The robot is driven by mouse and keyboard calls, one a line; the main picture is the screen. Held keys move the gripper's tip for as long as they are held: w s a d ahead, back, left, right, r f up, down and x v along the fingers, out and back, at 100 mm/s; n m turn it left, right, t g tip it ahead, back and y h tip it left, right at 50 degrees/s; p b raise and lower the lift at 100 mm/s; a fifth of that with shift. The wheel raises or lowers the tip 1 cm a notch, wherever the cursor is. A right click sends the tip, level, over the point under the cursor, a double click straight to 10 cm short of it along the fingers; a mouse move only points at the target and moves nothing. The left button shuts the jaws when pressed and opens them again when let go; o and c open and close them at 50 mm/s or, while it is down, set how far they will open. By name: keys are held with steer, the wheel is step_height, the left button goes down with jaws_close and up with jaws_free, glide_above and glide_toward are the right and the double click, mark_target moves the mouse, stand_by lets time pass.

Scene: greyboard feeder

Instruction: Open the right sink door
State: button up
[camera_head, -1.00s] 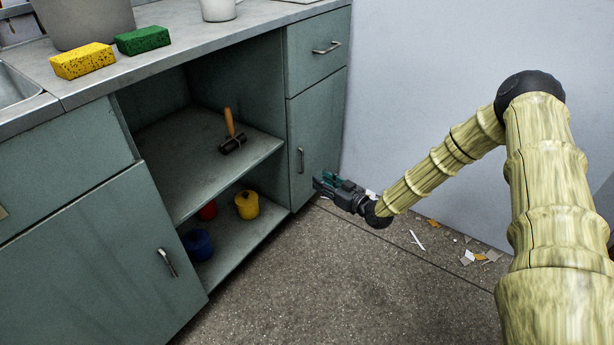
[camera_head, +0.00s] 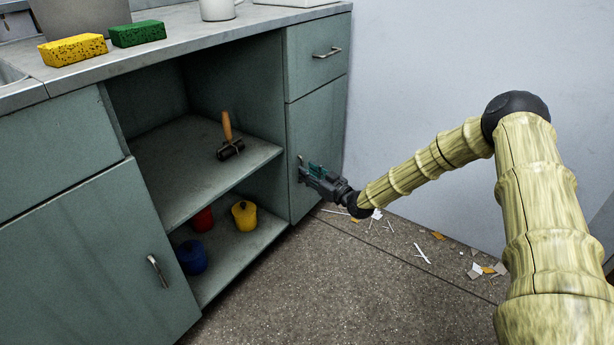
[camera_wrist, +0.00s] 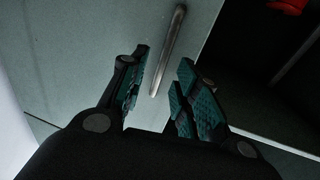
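The right door (camera_head: 318,128) is a grey-green cabinet panel below a drawer; it looks shut. Its upright metal bar handle (camera_wrist: 168,48) shows in the wrist view, between my two fingers in the picture. In the head view the handle is mostly hidden by my gripper (camera_head: 304,172), which is close against the door front. In the wrist view my gripper (camera_wrist: 164,70) is open, with teal pads on either side of the handle's lower part. I cannot tell whether a finger touches the handle or door.
A left door (camera_head: 85,260) is shut. A wall (camera_head: 420,90) stands to the right. Scraps (camera_head: 478,268) lie on the otherwise clear floor.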

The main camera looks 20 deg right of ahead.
steer(key=shift+w+a, duration=0.35)
steer(key=shift+w, duration=0.3)
jaws_close()
steer(key=shift+s+d, duration=0.1)
steer(key=shift+d, duration=0.05)
